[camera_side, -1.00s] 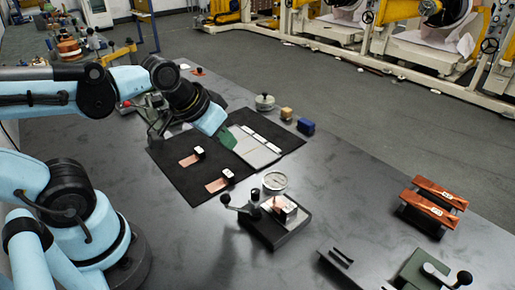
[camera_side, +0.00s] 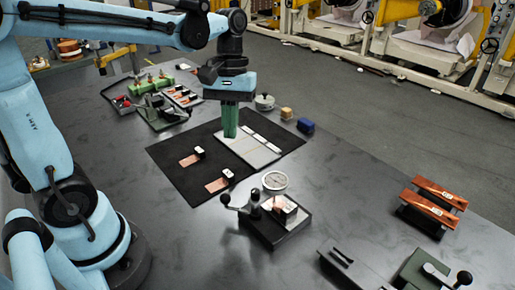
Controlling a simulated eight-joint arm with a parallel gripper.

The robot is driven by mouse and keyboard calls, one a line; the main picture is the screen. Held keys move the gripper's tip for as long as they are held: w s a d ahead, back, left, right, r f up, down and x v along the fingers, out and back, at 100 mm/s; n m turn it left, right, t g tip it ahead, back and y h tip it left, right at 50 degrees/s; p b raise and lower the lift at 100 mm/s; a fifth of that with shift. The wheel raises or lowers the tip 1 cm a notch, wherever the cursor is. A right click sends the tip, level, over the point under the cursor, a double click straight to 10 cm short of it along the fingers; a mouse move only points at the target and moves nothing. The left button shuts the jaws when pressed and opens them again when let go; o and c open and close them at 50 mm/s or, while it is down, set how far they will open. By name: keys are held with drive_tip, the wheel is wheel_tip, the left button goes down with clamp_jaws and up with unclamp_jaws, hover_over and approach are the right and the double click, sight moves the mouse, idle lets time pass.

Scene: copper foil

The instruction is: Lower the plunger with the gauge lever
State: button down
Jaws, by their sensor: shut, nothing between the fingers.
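The thickness gauge has a round white dial (camera_side: 275,181) and a dark base (camera_side: 277,238), and stands near the middle of the table. Its lever, with a black ball knob (camera_side: 226,199), sticks out to the left. A dark upright part (camera_side: 255,195) stands beside the dial; I cannot tell whether it is the plunger. A copper foil piece with a white-topped block (camera_side: 284,204) is on the base. My gripper (camera_side: 230,135) points straight down with its green fingers shut and empty. It is over the white-and-grey plate, behind and apart from the gauge.
Copper bars on a stand (camera_side: 435,198) are at the right. A green device with a crank (camera_side: 425,272) is at front right.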

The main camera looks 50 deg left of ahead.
drive_tip(key=shift+s+d+f, duration=0.6)
drive_tip(key=shift+s+f, duration=0.1)
drive_tip(key=shift+f, duration=0.9)
drive_tip(key=shift+s+d+f, duration=0.55)
drive_tip(key=shift+s+f, duration=0.15)
drive_tip(key=shift+f, duration=0.85)
drive_tip(key=shift+s+d+f, duration=0.6)
drive_tip(key=shift+s+f, duration=0.1)
drive_tip(key=shift+f, duration=0.9)
